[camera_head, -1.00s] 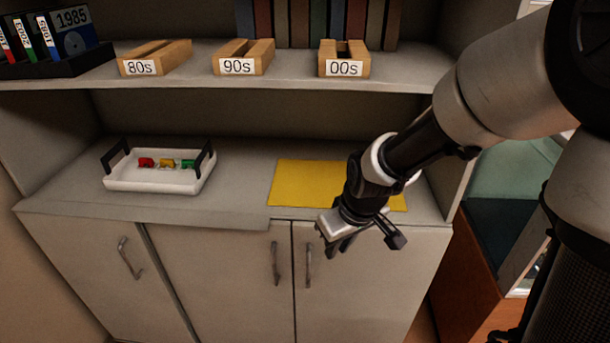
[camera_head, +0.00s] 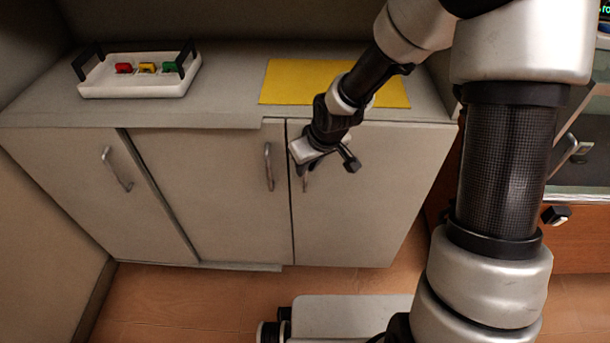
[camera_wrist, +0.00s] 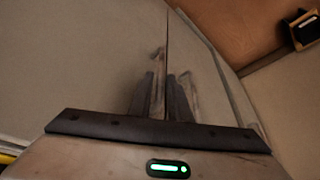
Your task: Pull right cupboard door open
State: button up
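The right cupboard door (camera_head: 385,205) is a plain grey panel, closed flush with its neighbour. Its metal handle (camera_head: 305,183) is upright near the door's left edge; only the lower end shows below my gripper. My gripper (camera_head: 303,165) points down in front of the upper part of this handle and hides it. In the wrist view, the dark fingers (camera_wrist: 163,97) are close together by the door seam, with a slim handle-like bar (camera_wrist: 159,62) beyond them. I cannot tell whether they touch or enclose it.
Two more doors stand to the left, with handles (camera_head: 268,167) and (camera_head: 118,170). On the counter are a white tray (camera_head: 135,90) with coloured pieces and a yellow sheet (camera_head: 290,82). Wooden floor (camera_head: 190,300) lies below; a wooden unit (camera_head: 580,240) stands at right.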

jog(key=shift+x, duration=1.4)
jog(key=shift+c, duration=0.4)
grip_shut()
jog(key=shift+s, duration=0.15)
